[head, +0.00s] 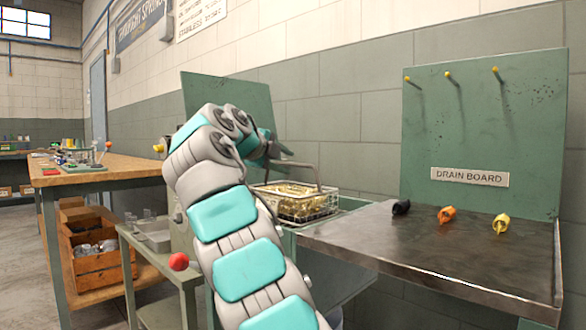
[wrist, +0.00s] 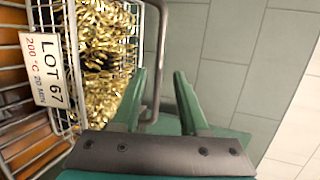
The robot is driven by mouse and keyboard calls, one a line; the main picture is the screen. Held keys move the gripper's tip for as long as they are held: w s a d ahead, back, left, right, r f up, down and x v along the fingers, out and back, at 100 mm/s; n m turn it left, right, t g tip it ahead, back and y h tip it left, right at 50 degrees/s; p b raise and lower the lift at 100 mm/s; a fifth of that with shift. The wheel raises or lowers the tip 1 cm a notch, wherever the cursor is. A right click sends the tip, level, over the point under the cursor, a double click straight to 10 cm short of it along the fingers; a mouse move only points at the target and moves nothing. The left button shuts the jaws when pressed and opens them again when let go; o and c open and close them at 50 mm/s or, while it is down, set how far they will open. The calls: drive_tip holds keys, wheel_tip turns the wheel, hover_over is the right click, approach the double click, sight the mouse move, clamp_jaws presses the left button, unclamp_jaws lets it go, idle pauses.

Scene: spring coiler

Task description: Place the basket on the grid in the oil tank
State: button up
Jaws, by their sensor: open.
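The wire basket (head: 296,216) is full of gold springs and sits level at the green oil tank, right of my arm in the head view. Its grey handle stands up above it. In the wrist view the basket (wrist: 52,117) fills the left side, with a white tag reading LOT 67, 200°C, 20 min. My gripper (wrist: 160,73) is open, with the handle bar (wrist: 157,85) showing between its green fingers, nearer the left one. Whether the fingers touch it I cannot tell. The tank's raised green lid (head: 225,88) stands behind my arm.
A drain board (head: 430,250) with a black, an orange and a yellow piece lies to the right, below a green panel with yellow pegs. A wooden bench (head: 110,168) stands at the left. A red knob (head: 178,261) sits left of my arm.

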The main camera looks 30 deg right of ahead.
drive_tip(key=v, duration=0.6)
drive_tip(key=shift+c, duration=0.2)
idle(1.0)
